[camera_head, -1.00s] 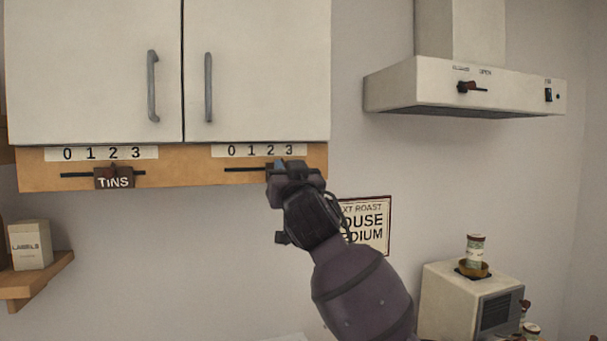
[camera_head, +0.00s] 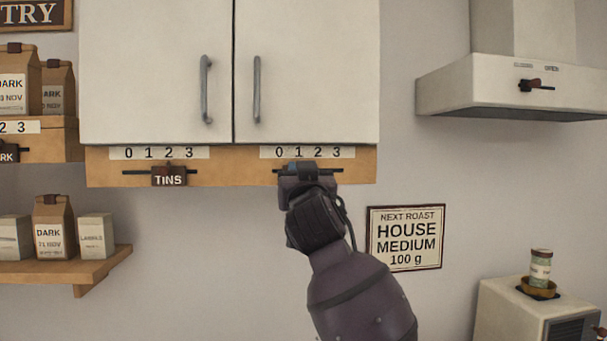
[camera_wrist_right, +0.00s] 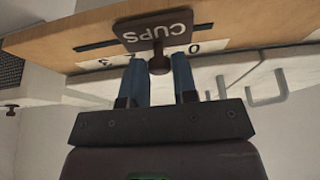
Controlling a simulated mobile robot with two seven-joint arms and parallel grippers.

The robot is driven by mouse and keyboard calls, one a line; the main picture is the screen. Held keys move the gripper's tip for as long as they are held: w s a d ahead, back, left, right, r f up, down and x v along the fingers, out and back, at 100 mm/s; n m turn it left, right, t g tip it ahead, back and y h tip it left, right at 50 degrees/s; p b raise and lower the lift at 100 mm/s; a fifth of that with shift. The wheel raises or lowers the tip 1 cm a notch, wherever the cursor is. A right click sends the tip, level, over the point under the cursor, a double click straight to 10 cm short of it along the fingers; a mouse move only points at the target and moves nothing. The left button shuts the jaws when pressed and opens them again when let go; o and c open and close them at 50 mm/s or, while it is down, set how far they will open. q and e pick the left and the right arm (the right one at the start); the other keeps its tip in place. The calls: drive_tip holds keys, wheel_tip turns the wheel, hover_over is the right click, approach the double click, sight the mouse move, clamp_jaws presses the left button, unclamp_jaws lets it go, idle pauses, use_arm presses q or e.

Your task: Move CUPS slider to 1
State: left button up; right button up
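The CUPS slider (camera_wrist_right: 152,30) is a dark plate with a round knob, seen upside down in the right wrist view, on the wooden rail under the white cabinet. My right gripper (camera_wrist_right: 160,65) has two blue fingers, spread apart, one on each side of the knob, with small gaps visible. In the head view my right gripper (camera_head: 301,167) is at the right-hand scale (camera_head: 307,152), just below the 1, and hides the slider plate. In the wrist view the 0 shows beside the plate. My left gripper is not in view.
The TINS slider (camera_head: 169,176) sits on the same rail to the left, around 2. Cabinet handles (camera_head: 257,88) hang above. A roast sign (camera_head: 405,238), a hood (camera_head: 515,92) and a machine (camera_head: 530,315) are to the right. A shelf with bags (camera_head: 90,268) is at left.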

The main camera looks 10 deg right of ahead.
drive_tip(key=o, duration=0.3)
drive_tip(key=shift+b+v, duration=1.15)
drive_tip(key=shift+v, duration=4.3)
